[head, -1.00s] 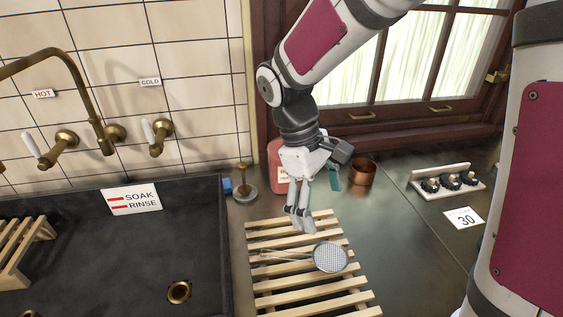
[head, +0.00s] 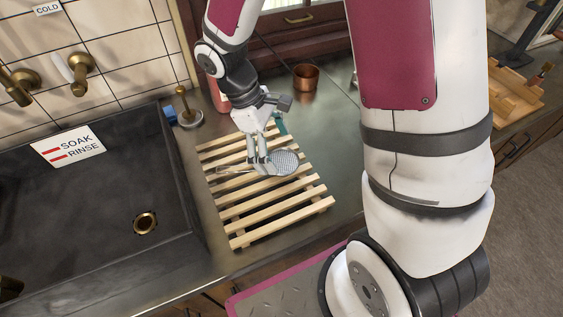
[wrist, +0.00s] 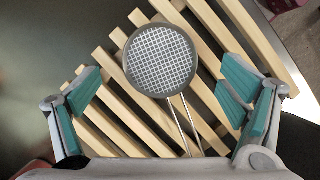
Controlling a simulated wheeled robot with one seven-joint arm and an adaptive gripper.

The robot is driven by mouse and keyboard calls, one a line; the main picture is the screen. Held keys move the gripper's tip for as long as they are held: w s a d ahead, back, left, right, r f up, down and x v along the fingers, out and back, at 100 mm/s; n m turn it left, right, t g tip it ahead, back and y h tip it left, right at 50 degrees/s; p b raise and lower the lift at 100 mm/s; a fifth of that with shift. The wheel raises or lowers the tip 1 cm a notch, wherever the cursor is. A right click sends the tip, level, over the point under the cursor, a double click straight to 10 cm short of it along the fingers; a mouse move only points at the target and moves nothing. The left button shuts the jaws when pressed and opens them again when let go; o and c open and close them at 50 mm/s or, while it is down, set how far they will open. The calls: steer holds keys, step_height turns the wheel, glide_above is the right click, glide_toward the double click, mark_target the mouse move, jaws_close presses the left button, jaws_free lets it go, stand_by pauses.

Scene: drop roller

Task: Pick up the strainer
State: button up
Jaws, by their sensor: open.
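The strainer (head: 285,162) lies on the slatted wooden rack (head: 290,206). It has a round mesh head with a grey rim and a thin wire handle that points left in the head view. In the wrist view the mesh head (wrist: 161,61) is ahead of my gripper, and the handle runs back between the fingers towards the palm. My gripper (head: 262,168) is over the rack at the strainer's handle. In the wrist view my gripper (wrist: 165,92) is open, with teal finger pads on both sides of the strainer, apart from it. The handle's end is hidden by the palm.
A dark sink (head: 95,215) with a SOAK RINSE sign (head: 68,146) lies left of the rack. A brass-handled plunger-like item (head: 188,112), a red bottle (head: 219,95) and a copper cup (head: 305,77) stand behind. The counter right of the rack is clear.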

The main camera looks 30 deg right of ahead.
mark_target(281, 160)
steer(key=shift+x, duration=2.3)
steer(key=shift+w+a, duration=0.1)
steer(key=c, duration=1.3)
